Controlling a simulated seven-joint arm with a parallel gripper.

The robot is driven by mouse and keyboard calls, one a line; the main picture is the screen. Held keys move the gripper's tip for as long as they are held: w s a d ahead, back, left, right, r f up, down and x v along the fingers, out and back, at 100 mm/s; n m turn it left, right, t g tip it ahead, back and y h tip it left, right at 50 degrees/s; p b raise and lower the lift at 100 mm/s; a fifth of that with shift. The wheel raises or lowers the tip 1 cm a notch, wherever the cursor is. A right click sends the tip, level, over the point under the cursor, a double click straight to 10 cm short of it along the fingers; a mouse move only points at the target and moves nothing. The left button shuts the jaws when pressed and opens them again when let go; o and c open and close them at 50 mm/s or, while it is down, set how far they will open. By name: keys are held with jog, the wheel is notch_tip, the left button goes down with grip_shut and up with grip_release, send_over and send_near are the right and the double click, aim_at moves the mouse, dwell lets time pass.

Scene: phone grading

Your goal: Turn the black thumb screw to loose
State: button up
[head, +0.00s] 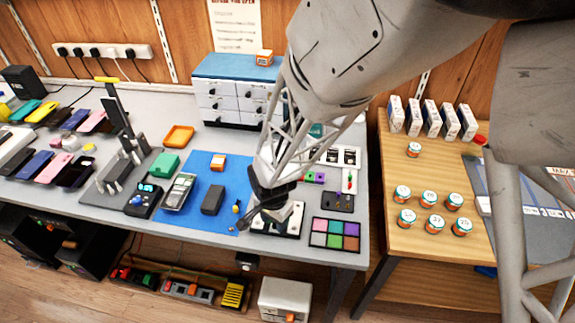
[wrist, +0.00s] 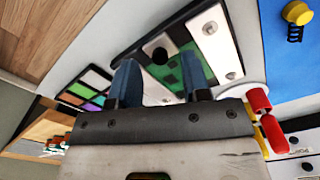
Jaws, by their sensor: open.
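My gripper (wrist: 160,64) is open and empty, with its two blue fingers pointing at a board fixture (wrist: 215,40). The fixture has pale metal strips with small screws and a green circuit board (wrist: 165,72) between them. A round black knob, which looks like the thumb screw (wrist: 159,54), shows between the fingertips in the wrist view. I cannot tell how far the fingertips are from it or whether they touch it. In the head view the fixture (head: 290,222) lies at the bench's front edge, partly hidden by my gripper (head: 262,212); the thumb screw cannot be made out there.
A palette of coloured squares (head: 335,236) lies just right of the fixture. A blue mat (head: 205,222) with phone parts is to the left. A white drawer cabinet (head: 225,100) stands behind. Small jars (head: 428,198) stand on the wooden side table (head: 392,252).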

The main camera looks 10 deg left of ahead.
jog(key=shift+f, duration=0.85)
jog(key=shift+c, duration=0.3)
grip_shut()
jog(key=shift+n, duration=0.4)
